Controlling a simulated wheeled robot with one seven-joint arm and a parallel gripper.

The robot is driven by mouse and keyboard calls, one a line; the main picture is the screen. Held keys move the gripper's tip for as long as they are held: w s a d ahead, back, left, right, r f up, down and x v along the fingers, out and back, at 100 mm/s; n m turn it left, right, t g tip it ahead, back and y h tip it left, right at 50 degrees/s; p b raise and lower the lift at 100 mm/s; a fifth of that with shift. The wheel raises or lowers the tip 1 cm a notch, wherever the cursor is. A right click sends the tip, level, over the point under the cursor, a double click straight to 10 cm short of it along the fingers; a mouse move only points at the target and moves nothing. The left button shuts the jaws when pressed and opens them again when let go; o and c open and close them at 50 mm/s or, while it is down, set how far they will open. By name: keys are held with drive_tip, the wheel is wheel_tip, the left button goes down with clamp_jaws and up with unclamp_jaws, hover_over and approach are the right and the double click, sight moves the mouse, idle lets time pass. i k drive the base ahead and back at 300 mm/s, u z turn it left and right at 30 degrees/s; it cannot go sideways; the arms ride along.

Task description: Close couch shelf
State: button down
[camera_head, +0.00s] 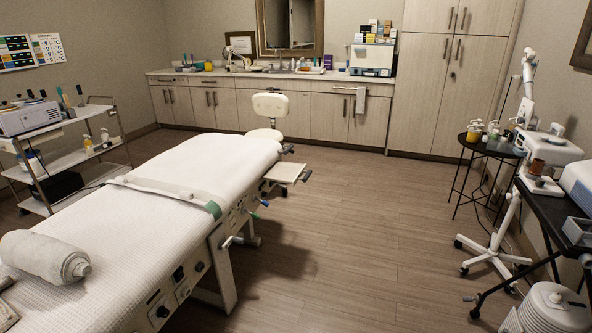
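The treatment couch (160,215) runs from the lower left toward the middle of the room, with a white cover. The couch shelf (287,172) is a small flat pale panel that sticks out from the couch's right side near its far end. It has dark fittings at its outer corner and stands pulled out over the floor. How it joins the couch is partly hidden by the couch edge. My gripper is not in view.
A white stool (267,115) stands just beyond the couch's far end. Levers and knobs project from the couch's right side. Open wooden floor (360,230) lies right of the couch. A wheeled lamp stand (497,240), round black table (490,145) and dark trolley (548,215) line the right.

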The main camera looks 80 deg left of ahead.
sight(286, 172)
drive_tip(key=u, duration=2.6)
drive_tip(key=i, duration=3.85)
drive_tip(key=z, duration=0.9)
